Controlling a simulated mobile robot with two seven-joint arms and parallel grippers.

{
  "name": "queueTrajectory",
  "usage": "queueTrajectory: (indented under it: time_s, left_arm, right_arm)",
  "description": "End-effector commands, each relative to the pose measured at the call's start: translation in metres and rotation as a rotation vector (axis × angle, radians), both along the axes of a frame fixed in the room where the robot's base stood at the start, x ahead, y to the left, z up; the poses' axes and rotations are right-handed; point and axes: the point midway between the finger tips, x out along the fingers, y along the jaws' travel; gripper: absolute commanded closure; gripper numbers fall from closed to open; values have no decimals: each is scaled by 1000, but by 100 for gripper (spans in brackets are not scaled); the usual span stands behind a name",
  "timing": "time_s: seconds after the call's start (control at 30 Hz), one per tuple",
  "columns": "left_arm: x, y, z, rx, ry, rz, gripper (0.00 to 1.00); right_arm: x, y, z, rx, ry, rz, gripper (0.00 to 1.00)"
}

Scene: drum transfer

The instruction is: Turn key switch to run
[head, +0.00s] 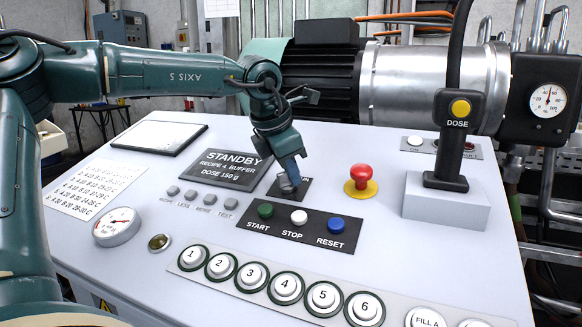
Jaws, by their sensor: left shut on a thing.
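The key switch (287,184) sits on a small dark plate (302,187) in the middle of the sloped panel. Part of the plate's label shows, ending in "UN". My left gripper (289,180) reaches down from the upper left and is shut on the key switch. Its fingers hide most of the switch, so I cannot tell the key's angle. The display (228,169) to the left reads "STANDBY", "RECIPE 4 BUFFER" and "DOSE 150 g". My right gripper is not in view.
A red mushroom button (361,176) on a yellow base stands right of the switch. START, STOP and RESET buttons (299,217) lie just in front. A DOSE pendant (457,125) stands at the right. Numbered buttons (286,286) line the front.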

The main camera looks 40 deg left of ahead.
Motion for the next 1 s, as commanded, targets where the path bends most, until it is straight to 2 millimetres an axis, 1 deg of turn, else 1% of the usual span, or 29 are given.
queueTrajectory:
  time_s: [0.47,0.5,0.73,1.0]
  left_arm:
    - [-1,0,-1,5,5,-12,100]
    - [-1,0,-1,5,5,-12,89]
    - [0,0,-1,5,3,-11,71]
    - [-1,0,2,4,1,-10,71]
  right_arm:
    - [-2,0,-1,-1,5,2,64]
    - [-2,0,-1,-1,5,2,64]
    - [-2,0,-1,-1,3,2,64]
    - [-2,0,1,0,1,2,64]
